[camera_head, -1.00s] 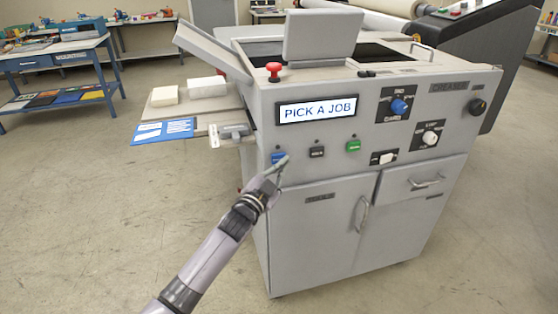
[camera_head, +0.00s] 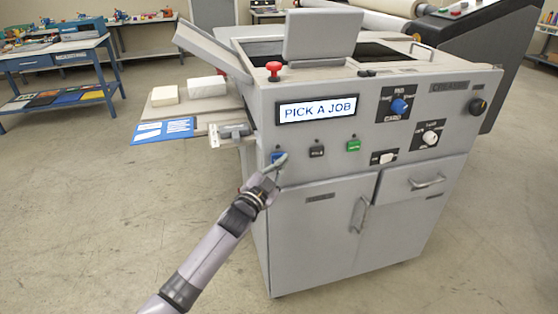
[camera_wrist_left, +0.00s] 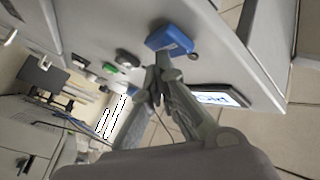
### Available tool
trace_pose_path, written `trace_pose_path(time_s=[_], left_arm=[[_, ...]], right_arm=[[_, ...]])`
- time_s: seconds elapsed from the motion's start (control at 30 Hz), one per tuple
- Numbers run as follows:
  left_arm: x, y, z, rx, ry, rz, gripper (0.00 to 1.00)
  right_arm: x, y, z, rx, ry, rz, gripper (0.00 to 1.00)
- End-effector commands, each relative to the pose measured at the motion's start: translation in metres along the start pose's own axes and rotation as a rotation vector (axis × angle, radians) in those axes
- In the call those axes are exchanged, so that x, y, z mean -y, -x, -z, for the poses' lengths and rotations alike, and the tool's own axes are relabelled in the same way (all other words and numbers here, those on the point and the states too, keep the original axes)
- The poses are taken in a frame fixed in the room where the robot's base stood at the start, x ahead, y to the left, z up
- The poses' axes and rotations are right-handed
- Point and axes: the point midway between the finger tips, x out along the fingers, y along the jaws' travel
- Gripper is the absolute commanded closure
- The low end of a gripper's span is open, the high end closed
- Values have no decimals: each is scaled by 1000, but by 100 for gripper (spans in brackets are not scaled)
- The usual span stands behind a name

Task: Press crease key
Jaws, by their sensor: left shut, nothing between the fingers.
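The grey creaser (camera_head: 330,190) has a row of keys on its front: a blue key (camera_head: 276,156), a black key (camera_head: 317,152) and a green key (camera_head: 353,145). Their labels are too small to read. My left gripper (camera_head: 282,160) is shut and empty, its fingertips at the blue key and partly covering it. In the left wrist view the blue key (camera_wrist_left: 170,37) stands right beyond the closed fingertips (camera_wrist_left: 162,58); I cannot tell whether they touch. The display (camera_head: 317,109) above the keys reads "PICK A JOB". My right gripper is not in view.
A red mushroom button (camera_head: 274,70) stands on the creaser's top edge. A side shelf (camera_head: 222,103) with paper stacks and a blue sheet juts out at left. Dials (camera_head: 400,106) sit right of the display. The floor in front is clear.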

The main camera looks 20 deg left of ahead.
Motion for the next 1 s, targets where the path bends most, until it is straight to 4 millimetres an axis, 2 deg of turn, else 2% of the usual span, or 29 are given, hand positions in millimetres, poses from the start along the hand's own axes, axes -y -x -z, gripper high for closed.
trace_pose_path(time_s=[1.0], left_arm=[[3,-4,-2,0,0,0,100]], right_arm=[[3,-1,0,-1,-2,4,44]])
